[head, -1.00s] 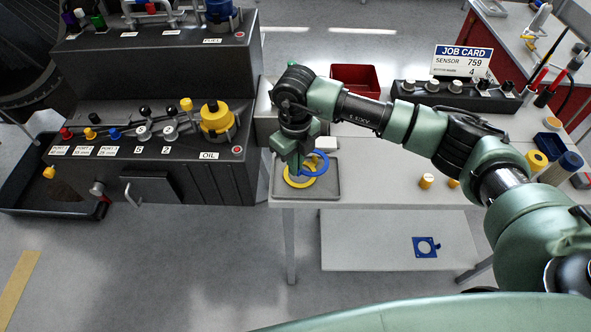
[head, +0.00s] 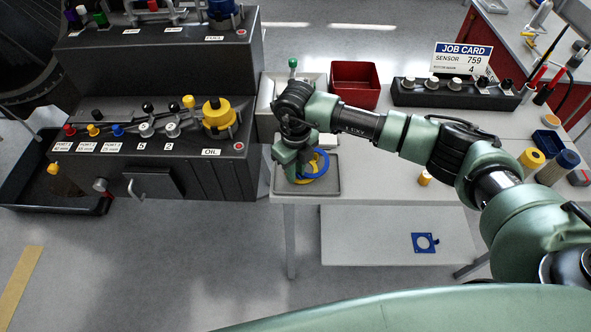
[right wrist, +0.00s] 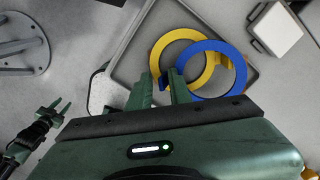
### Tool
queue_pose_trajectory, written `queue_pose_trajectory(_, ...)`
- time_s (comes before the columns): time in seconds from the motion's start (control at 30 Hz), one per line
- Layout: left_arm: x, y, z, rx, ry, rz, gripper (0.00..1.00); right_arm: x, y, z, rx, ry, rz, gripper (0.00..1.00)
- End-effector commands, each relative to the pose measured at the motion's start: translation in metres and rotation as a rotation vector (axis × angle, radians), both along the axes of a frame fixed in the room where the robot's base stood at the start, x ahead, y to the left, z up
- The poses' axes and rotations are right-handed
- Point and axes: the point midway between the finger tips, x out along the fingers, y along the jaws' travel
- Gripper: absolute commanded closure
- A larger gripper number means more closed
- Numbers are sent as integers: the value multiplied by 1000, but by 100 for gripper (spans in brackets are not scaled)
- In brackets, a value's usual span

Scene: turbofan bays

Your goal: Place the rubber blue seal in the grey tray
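The blue ring seal (head: 322,166) lies over a yellow ring (head: 299,178) in the grey tray (head: 334,189) at the table's left end. The right wrist view shows the blue ring (right wrist: 245,72) overlapping the yellow ring (right wrist: 159,55), near the tray's rim (right wrist: 225,20). My right gripper (head: 296,178) is low over the tray, left of the blue ring, and partly hides the rings. My left gripper (right wrist: 55,108) shows small at the left, fingers apart.
A red bin (head: 355,85) and a row of knobs (head: 455,92) stand behind the tray. The dark console (head: 155,160) stands close on the left. A yellow cap (head: 425,178) stands on the table. A blue square gasket (head: 425,243) lies on the lower shelf.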

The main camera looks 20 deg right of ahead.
Motion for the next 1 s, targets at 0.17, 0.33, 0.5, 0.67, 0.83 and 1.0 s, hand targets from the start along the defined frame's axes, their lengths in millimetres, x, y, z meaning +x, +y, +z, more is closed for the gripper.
queue_pose_trajectory(0.17,0,0,-10,0,0,0,64,2,-3,20,-5,-4,-2,74)
queue_pose_trajectory(0.33,1,0,-22,0,-1,1,64,2,-2,57,-3,-7,-1,74)
queue_pose_trajectory(0.5,1,0,-32,0,-1,1,64,1,-1,91,-3,-5,-1,74)
queue_pose_trajectory(0.67,1,0,-36,-1,-2,1,64,1,-1,111,-1,-3,-2,74)
queue_pose_trajectory(0.83,1,-1,-37,-1,-2,1,64,0,-1,119,-2,-1,-1,74)
queue_pose_trajectory(1.0,2,-1,-36,-2,-3,1,64,0,0,119,-2,-1,-1,74)
